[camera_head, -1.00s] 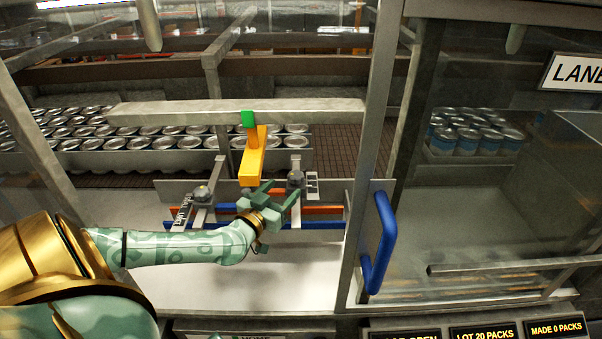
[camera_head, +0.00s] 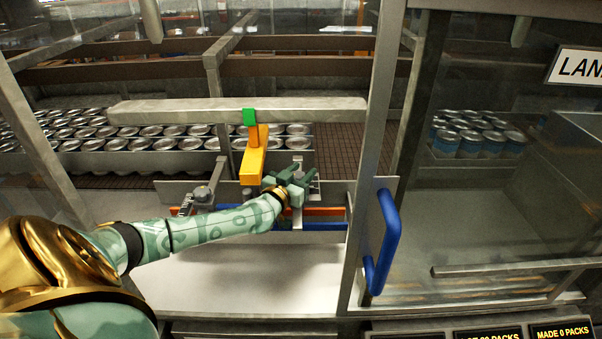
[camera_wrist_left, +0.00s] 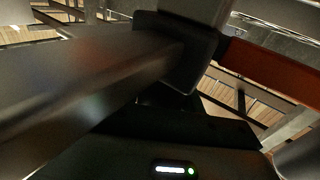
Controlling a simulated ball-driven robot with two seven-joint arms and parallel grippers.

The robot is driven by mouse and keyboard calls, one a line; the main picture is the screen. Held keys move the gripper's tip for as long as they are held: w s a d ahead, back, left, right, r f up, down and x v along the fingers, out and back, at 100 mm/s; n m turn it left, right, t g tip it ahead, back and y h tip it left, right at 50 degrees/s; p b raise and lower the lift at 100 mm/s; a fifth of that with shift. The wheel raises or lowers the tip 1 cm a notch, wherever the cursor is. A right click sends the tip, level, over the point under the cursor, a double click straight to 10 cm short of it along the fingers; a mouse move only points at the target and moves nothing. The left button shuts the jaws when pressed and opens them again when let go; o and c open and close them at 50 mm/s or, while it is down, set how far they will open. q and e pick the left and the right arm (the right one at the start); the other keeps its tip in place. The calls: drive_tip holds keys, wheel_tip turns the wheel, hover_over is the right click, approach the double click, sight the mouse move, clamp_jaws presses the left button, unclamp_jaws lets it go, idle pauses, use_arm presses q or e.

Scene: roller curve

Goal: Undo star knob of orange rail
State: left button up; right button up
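The orange rail (camera_head: 325,211) runs level along the lane, above a blue rail (camera_head: 310,225). A grey clamp with a dark knob (camera_head: 203,194) stands at the rails' left. My left gripper (camera_head: 303,179) is at the right clamp, over the spot where its knob was visible; the gripper hides that knob, so contact cannot be told. The fingers overlap the clamp and their gap is unclear. In the left wrist view a red-orange bar (camera_wrist_left: 270,72) crosses at right, and a dark block (camera_wrist_left: 185,55) fills the middle, blurred. My right gripper is not in view.
A yellow-orange arm (camera_head: 252,160) with a green clip (camera_head: 249,117) hangs from a grey beam (camera_head: 180,111) just left of my gripper. A blue door handle (camera_head: 382,240) and post stand to the right. Rows of cans (camera_head: 150,143) lie behind. The white deck (camera_head: 250,275) in front is clear.

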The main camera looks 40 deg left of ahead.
use_arm(q)
drive_tip(key=shift+s+a+r+n+g+y+p, duration=0.15)
drive_tip(key=shift+n+g+y+p, duration=0.35)
drive_tip(key=shift+n+y+p, duration=1.2)
drive_tip(key=shift+w+a+r+n+g+y+p, duration=0.15)
drive_tip(key=shift+g+y+p, duration=0.65)
drive_tip(key=shift+p, duration=1.85)
drive_tip(key=n+y+p, duration=0.1)
drive_tip(key=n+g+y, duration=0.1)
drive_tip(key=y, duration=0.1)
drive_tip(key=shift+s+f+p, duration=0.2)
drive_tip(key=shift+f+p, duration=0.1)
drive_tip(key=shift+p, duration=0.05)
drive_tip(key=shift+s+a+f+n+g+y, duration=0.1)
drive_tip(key=shift+n+g+y, duration=0.45)
drive_tip(key=shift+y, duration=0.1)
drive_tip(key=shift+s+a+n+g+y, duration=0.1)
drive_tip(key=shift+n+g+y, duration=0.45)
drive_tip(key=shift+y, duration=0.1)
drive_tip(key=o, duration=1)
drive_tip(key=shift+c, duration=0.2)
drive_tip(key=shift+w, duration=0.1)
